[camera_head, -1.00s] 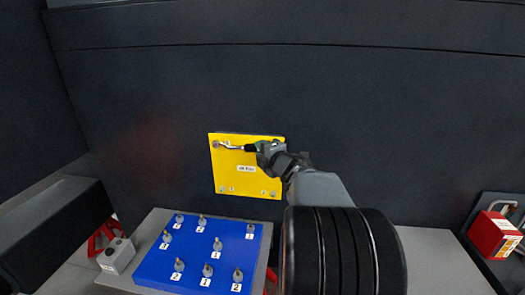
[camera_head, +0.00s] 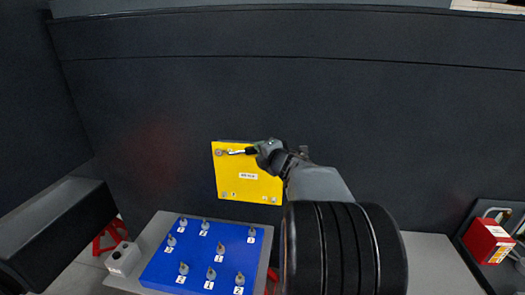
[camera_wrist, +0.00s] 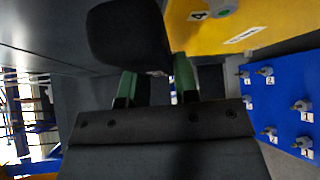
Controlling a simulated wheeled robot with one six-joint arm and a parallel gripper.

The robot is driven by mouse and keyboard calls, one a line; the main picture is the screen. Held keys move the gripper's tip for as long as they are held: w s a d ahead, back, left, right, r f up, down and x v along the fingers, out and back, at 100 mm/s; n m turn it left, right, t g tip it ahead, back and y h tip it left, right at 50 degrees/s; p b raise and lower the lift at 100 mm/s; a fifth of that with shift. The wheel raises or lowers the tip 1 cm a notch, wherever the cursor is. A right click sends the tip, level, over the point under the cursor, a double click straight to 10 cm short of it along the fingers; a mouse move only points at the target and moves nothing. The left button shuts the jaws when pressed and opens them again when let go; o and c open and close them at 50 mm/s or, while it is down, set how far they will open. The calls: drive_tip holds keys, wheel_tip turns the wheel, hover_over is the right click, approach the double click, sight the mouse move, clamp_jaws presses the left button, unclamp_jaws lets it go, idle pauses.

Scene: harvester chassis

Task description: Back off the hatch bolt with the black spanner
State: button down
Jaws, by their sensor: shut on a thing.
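The yellow hatch plate (camera_head: 235,185) is on the dark chassis wall, with a white label and bolts near its corners. The upper-left hatch bolt (camera_head: 218,152) is visible. My gripper (camera_head: 258,150) is shut on the spanner (camera_head: 236,152) at the plate's upper right. The spanner's bright end points left toward that bolt, with a small gap seeming to lie between them. In the wrist view, the green fingertips (camera_wrist: 156,85) show beside a large dark shape that hides what lies between them. The yellow plate also shows there (camera_wrist: 205,35); the spanner's head does not.
A blue board (camera_head: 180,270) with several numbered pegs stands below the plate, and shows in the wrist view (camera_wrist: 280,110). A grey box (camera_head: 122,258) sits left of it. A red box (camera_head: 487,240) is at far right. The wall around the plate is clear.

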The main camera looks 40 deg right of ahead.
drive_tip(key=shift+w+a+r+p, duration=0.1)
drive_tip(key=shift+r+p, duration=0.2)
drive_tip(key=shift+p, duration=0.15)
drive_tip(key=shift+f+b, duration=0.2)
drive_tip(key=shift+b, duration=0.15)
idle(0.4)
drive_tip(key=s+a, duration=0.7)
drive_tip(key=shift+s+a, duration=0.3)
drive_tip(key=shift+s, duration=0.05)
idle(0.4)
idle(1.3)
